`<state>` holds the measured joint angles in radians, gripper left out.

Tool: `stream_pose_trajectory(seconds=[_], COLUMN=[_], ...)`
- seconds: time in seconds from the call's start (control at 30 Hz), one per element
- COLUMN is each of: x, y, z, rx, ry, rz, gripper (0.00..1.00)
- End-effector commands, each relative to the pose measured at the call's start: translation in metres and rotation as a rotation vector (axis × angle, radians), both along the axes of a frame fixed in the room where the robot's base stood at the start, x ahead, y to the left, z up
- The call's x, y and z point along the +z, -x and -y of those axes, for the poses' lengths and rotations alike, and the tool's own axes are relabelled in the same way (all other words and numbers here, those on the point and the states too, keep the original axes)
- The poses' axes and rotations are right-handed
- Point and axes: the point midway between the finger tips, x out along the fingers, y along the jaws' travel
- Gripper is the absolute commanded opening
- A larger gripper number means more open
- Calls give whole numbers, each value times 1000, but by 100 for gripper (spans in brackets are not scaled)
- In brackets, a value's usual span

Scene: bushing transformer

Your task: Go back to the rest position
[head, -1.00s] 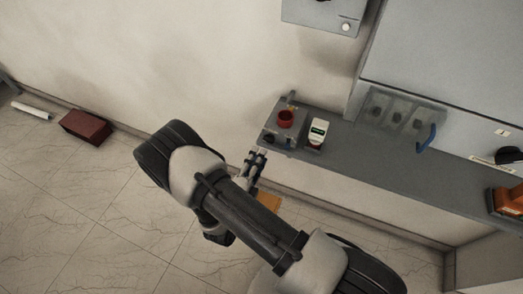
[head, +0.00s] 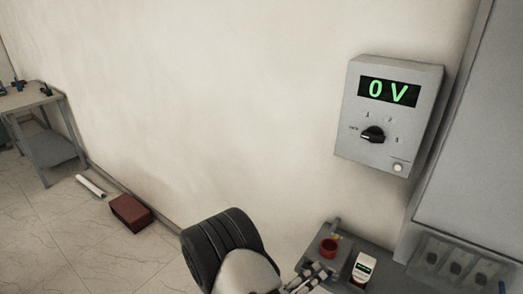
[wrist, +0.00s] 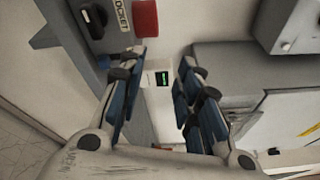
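My gripper (head: 314,276) shows at the bottom edge of the head view, in front of the grey bench, left of a white meter (head: 364,267) with a green display. In the wrist view my gripper (wrist: 163,60) has its two blue-padded fingers spread apart. The white meter (wrist: 158,77) shows in the gap between them, beyond the fingers; I see no grip on it. The upper part of my arm rises at the bottom centre of the head view, and most of it is out of frame.
A grey socket box with a red round part (head: 328,247) stands beside the meter. A wall unit (head: 390,115) reads "0 V". A red box (head: 130,212) and a white roll (head: 91,185) lie on the floor. A table (head: 45,130) stands far left.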

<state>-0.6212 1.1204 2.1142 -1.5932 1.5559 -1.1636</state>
Motion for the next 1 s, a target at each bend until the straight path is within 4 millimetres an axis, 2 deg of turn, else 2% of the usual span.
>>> stream_pose_trajectory(seconds=[0.03, 0.2, 0.3, 0.47, 0.57, 0.7, 0.8, 1.0], x=[27, 85, 110, 139, 151, 165, 174, 198], y=[4, 42, 70, 117, 145, 177, 194, 212], z=[16, 60, 78, 92, 91, 80, 67, 34], rx=[-99, -419, -605, -902, -1086, -1346, -1533, -1914], ry=[-83, -350, -503, -737, -880, -1073, -1208, -1467], rz=[85, 369, 548, 851, 1048, 1328, 1529, 1902], gripper=[32, 32, 32, 32, 32, 32, 32, 32])
